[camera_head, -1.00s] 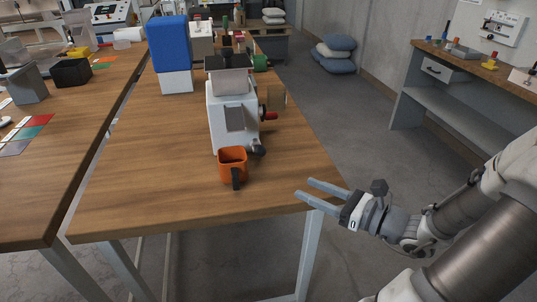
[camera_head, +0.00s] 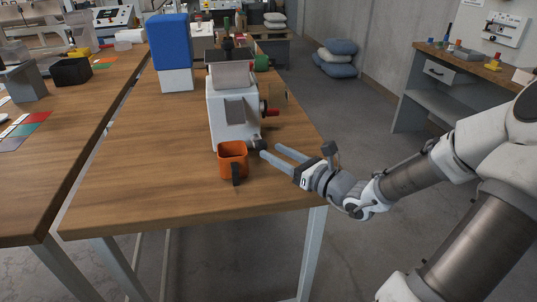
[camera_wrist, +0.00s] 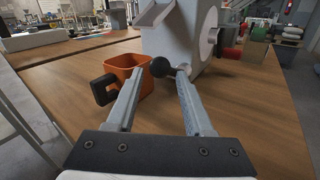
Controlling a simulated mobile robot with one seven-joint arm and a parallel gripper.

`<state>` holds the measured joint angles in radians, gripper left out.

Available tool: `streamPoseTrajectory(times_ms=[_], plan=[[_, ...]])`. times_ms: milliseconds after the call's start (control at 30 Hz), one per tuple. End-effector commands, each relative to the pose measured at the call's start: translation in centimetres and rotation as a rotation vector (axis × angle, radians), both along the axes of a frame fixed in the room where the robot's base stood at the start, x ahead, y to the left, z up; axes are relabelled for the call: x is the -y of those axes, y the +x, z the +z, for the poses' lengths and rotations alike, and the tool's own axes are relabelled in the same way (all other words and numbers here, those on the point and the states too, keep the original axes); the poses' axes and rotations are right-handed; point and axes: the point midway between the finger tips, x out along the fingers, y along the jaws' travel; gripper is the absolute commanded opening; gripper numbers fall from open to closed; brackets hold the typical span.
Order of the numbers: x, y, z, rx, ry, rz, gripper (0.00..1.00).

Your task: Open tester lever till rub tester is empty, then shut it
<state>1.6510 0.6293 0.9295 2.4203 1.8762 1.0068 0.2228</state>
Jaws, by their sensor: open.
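The rub tester (camera_head: 232,110) is a white machine with a hopper on top, standing on the wooden table. The tester lever shows as a black ball knob (camera_wrist: 160,67) on a short stem low on its front, and in the head view it is a small dark knob (camera_head: 256,144). My gripper (camera_head: 270,150) is open, its fingertips at the lever; in the wrist view the knob lies between and just beyond the fingertips (camera_wrist: 160,72). I cannot tell if they touch. An orange cup (camera_head: 232,162) with a black handle stands below the tester's front, left of my gripper. The tester's contents are hidden.
A red-handled crank (camera_head: 270,113) sticks out from the tester's right side. A blue and white box (camera_head: 170,55) stands behind on the left. The table's front (camera_head: 150,200) is clear. Another bench (camera_head: 470,65) stands at the right wall.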

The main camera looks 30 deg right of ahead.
Motion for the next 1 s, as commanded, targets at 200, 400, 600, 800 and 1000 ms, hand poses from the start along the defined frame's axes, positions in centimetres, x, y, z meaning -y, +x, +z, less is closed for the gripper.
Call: streamPoseTrajectory(times_ms=[200,400,600,800,1000], plan=[[-0.9,2.4,-0.1,0.001,-0.003,0.002,0.52],[-1.0,2.9,0.0,-0.001,-0.001,0.000,0.52],[-1.0,2.9,0.0,-0.001,-0.001,0.000,0.47],[-1.0,2.9,0.0,-0.001,-0.001,0.000,0.11],[-1.0,2.9,0.0,-0.001,-0.001,0.000,0.00]])
